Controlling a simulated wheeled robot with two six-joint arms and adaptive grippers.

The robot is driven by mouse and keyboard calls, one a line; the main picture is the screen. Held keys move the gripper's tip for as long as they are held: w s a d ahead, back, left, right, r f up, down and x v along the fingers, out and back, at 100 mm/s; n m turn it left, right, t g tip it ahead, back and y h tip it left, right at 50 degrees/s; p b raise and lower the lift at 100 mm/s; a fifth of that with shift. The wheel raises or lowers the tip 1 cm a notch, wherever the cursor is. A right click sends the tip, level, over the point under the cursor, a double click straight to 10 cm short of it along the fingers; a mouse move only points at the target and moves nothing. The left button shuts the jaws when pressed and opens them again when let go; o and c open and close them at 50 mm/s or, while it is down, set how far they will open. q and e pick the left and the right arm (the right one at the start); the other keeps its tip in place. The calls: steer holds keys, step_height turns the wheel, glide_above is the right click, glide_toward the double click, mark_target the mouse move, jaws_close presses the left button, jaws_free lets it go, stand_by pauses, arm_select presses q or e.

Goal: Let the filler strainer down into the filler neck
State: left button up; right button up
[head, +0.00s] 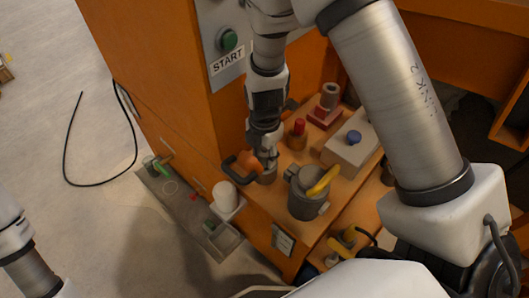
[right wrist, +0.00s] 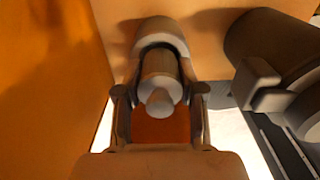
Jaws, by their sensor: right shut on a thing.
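My right gripper (head: 264,148) points down over the left front part of the orange bench, and its fingers mostly hide what they hold. In the right wrist view the right gripper (right wrist: 160,93) is shut on a grey cylindrical piece with a rounded knob, which I take as the filler strainer (right wrist: 158,68). Beyond it lies a wider pale round collar, apparently the filler neck (right wrist: 161,32); a short brownish cylinder below the gripper in the head view (head: 267,178) seems the same part. The strainer lines up with the collar; I cannot tell how far it is inside. My left gripper is outside the picture.
A grey pot (head: 306,196) with a yellow handle (head: 323,180) stands close right of the gripper. An orange cabinet wall (head: 165,80) is close left.

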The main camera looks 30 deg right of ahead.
steer(key=shift+f+b, duration=0.5)
steer(key=shift+f, duration=0.1)
steer(key=shift+r, duration=0.15)
steer(key=shift+r+p, duration=0.8)
steer(key=shift+r, duration=0.15)
steer(key=shift+b, duration=0.35)
stand_by(0.7)
steer(key=shift+f+b, duration=0.95)
steer(key=shift+f, duration=0.15)
steer(key=o, duration=1.2)
